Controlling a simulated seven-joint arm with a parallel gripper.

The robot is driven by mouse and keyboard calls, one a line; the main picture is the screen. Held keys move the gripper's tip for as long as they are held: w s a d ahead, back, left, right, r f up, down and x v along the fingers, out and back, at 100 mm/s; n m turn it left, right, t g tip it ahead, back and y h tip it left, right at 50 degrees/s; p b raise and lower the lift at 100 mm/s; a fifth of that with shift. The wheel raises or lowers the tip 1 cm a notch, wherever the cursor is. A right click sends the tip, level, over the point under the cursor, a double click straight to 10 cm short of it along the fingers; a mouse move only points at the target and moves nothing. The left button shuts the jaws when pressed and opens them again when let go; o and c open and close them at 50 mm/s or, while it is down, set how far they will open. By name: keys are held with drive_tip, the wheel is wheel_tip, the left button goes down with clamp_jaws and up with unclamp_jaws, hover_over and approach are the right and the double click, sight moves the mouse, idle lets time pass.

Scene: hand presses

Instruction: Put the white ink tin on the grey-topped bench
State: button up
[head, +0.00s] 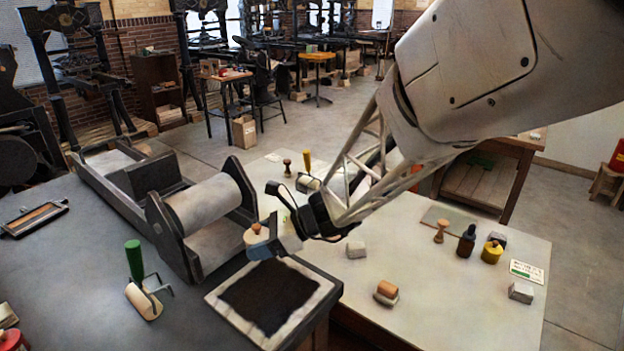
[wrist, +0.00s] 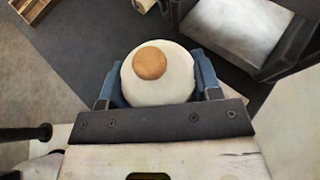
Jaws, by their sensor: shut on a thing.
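The white ink tin (head: 253,238), with an orange-brown knob on its lid, is between the blue fingers of my gripper (head: 265,242). In the wrist view the tin (wrist: 176,92) shows from above, with a finger of my gripper (wrist: 160,78) on each side. My gripper is shut on it. The grey-topped bench (head: 70,265) fills the left of the head view. The tin is over or near this bench, between the press roller and the dark ink slab. Its underside is hidden, so I cannot tell whether it touches the top.
A small press with a roller (head: 205,205) stands close behind the tin. The dark slab with a pale border (head: 225,300) lies in front. A green-handled roller (head: 142,300) is at left. A pale table (head: 450,315) at right holds bottles and blocks. The bench's left-middle is clear.

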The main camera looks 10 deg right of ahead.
drive_tip(key=w+d+m+t+h, duration=0.1)
drive_tip(key=w+d+m+t, duration=0.2)
drive_tip(key=w+d, duration=1.25)
drive_tip(key=w+d+m+t+h, duration=0.1)
drive_tip(key=w+d+m+t, duration=0.25)
drive_tip(key=w+d, duration=1.15)
drive_tip(key=w+d+f+m+t+h, duration=0.1)
drive_tip(key=w+d+f+t, duration=0.1)
drive_tip(key=w+d, duration=0.7)
drive_tip(key=w+d+f+m+t+h, duration=0.15)
drive_tip(key=w+d, duration=0.35)
drive_tip(key=d, duration=0.7)
wheel_tip(320, 180, down, 10)
drive_tip(key=shift+s+r, duration=0.15)
hover_over(397, 206)
drive_tip(key=shift+d+f, duration=0.1)
drive_tip(key=shift+f, duration=3)
drive_tip(key=shift+f, duration=1.85)
